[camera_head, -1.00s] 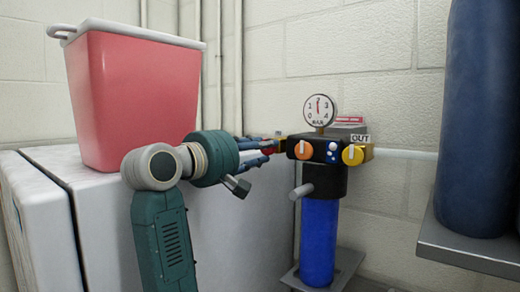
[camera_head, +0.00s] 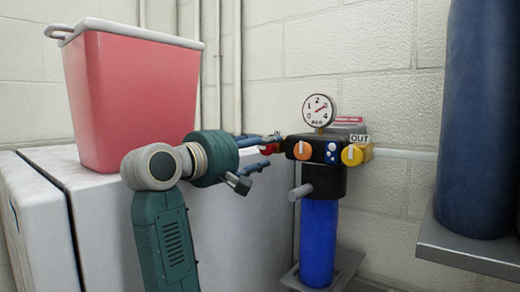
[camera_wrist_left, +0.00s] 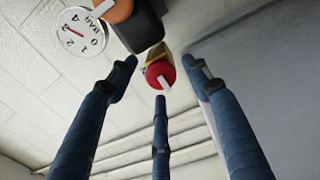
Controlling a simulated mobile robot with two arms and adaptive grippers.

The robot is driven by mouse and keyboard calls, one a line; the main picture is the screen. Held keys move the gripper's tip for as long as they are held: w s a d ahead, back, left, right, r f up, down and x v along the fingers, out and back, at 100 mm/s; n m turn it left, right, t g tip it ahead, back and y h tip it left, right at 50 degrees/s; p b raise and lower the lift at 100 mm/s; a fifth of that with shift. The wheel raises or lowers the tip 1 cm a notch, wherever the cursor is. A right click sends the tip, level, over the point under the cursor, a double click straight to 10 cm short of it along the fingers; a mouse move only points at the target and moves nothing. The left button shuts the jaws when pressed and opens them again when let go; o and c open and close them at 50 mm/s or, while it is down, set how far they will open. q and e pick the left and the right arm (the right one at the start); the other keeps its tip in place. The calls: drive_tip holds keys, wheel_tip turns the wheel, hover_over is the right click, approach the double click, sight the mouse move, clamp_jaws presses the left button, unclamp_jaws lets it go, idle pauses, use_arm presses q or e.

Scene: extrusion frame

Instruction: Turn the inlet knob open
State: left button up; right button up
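The red inlet knob (camera_head: 266,149) sits on the left side of the black regulator block (camera_head: 319,150). In the left wrist view the red knob (camera_wrist_left: 160,74) faces me, with a white pointer mark across it. My left gripper (camera_head: 270,151) is open, its blue fingers spread around and in front of the knob. In the wrist view the three fingertips of the left gripper (camera_wrist_left: 160,82) stand apart from the knob, with nothing between them. The round gauge (camera_head: 320,110) on top has its red needle up and to the right. My right gripper is not in view.
The block also carries an orange knob (camera_head: 302,150) and a yellow knob (camera_head: 352,155) by an OUT label. A blue filter bowl (camera_head: 319,240) hangs below. A pink bin (camera_head: 135,100) stands on a white cabinet (camera_head: 100,195). A dark blue cylinder (camera_head: 480,120) stands at right.

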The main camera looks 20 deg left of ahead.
use_arm(q)
drive_tip(key=v, duration=1.2)
idle(0.4)
